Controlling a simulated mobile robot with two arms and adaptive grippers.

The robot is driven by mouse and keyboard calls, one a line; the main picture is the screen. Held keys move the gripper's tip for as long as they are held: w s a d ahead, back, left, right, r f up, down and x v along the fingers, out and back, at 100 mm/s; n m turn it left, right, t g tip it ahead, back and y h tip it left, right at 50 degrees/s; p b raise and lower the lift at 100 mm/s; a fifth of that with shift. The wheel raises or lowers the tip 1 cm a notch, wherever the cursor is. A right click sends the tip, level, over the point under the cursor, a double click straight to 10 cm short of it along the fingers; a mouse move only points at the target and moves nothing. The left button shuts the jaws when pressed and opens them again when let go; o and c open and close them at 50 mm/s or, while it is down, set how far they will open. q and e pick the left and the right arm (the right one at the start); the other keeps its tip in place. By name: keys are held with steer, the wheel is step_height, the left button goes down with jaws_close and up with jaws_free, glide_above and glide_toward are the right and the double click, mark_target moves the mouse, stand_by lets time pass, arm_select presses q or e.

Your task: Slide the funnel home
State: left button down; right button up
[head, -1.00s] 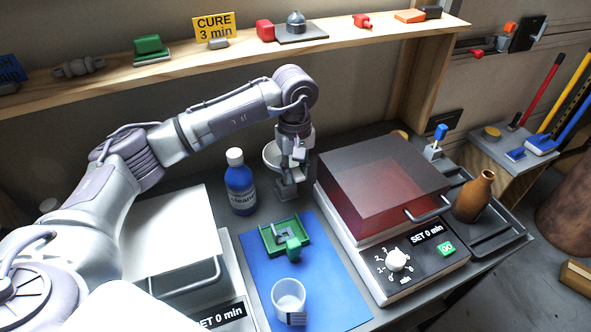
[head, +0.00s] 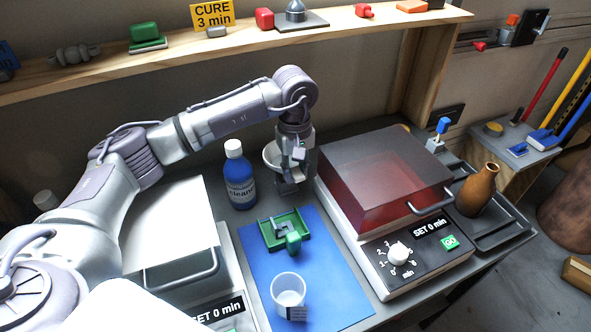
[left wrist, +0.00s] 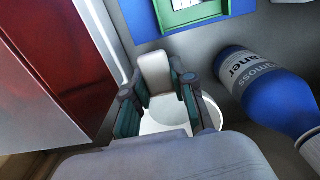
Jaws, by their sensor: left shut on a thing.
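A white round funnel (head: 270,154) hangs at my left gripper (head: 290,186), behind the blue mat and between the cleaner bottle and the red-lidded curing box. In the left wrist view the left gripper (left wrist: 160,92) is shut on a pale block-like part of the funnel (left wrist: 155,72), and its white round part shows below, partly hidden by the gripper. A green holder (head: 268,236) with a grey piece inside lies on the mat, in front of the gripper and apart from it. My right gripper is not in view.
The cleaner bottle (head: 239,178) stands close left of the gripper. The curing box (head: 385,180) is close on the right. A clear cup (head: 288,296) stands on the blue mat (head: 335,290). A second white unit (head: 170,225) lies left. A wooden shelf (head: 340,35) runs behind.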

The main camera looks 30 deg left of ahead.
arm_select(q)
steer(key=shift+f+b, duration=0.55)
steer(key=shift+f, duration=0.25)
steer(key=c, duration=0.9)
jaws_free()
steer(key=shift+d+f, duration=0.1)
